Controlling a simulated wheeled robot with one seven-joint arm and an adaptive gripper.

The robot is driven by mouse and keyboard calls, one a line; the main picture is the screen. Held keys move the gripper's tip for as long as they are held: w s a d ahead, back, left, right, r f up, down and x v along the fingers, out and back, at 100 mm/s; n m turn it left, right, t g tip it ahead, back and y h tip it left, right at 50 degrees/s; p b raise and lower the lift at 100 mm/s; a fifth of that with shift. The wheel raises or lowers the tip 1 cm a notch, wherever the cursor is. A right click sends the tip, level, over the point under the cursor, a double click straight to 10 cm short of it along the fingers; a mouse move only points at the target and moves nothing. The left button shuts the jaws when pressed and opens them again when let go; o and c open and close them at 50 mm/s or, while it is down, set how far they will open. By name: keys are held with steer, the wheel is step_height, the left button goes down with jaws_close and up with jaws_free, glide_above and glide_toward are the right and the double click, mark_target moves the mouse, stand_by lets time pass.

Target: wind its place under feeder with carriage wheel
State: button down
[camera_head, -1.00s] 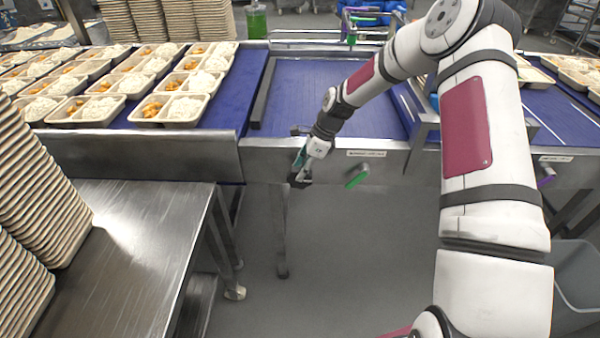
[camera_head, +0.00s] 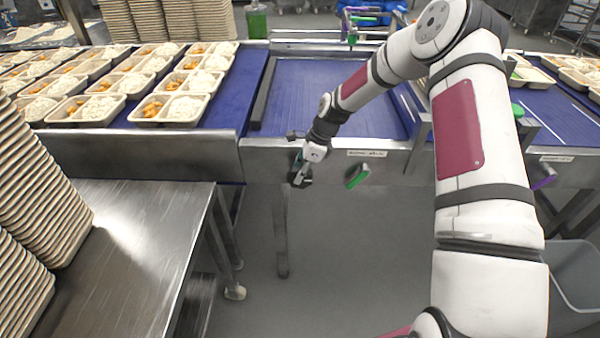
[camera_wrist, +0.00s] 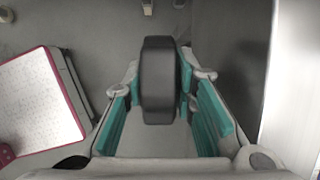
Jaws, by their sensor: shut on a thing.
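My gripper (camera_head: 301,176) is at the front face of the steel frame around the blue conveyor bed (camera_head: 325,95), left of centre in the head view. In the wrist view my gripper (camera_wrist: 165,84) has its teal-padded fingers on both sides of a dark, rounded wheel (camera_wrist: 158,95), seen edge-on. I take this to be the carriage wheel. My gripper is shut on it. In the head view the wheel is small, dark and mostly hidden by the fingers. The feeder and the carriage's place under it are not clearly identifiable.
A green handle (camera_head: 357,176) sits on the frame, right of my gripper, below a white label (camera_head: 367,153). Trays of rice (camera_head: 185,108) fill the left belt. A steel table (camera_head: 130,250) with tray stacks (camera_head: 40,190) stands front left. Floor below my gripper is clear.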

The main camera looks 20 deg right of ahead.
steer(key=shift+w+a+f+g+h+b, duration=0.1)
steer(key=shift+a+g+h+b, duration=0.15)
steer(key=shift+h+b, duration=0.45)
steer(key=shift+w+a+g+h+b, duration=0.15)
steer(key=shift+g+h+b, duration=0.1)
steer(key=shift+h+b, duration=0.45)
steer(key=shift+a+f+g+h+b, duration=0.15)
steer(key=shift+g+h+b, duration=0.45)
steer(key=shift+h+b, duration=1.15)
steer(key=shift+h, duration=0.55)
steer(key=c, duration=1.6)
jaws_free()
steer(key=v, duration=1.2)
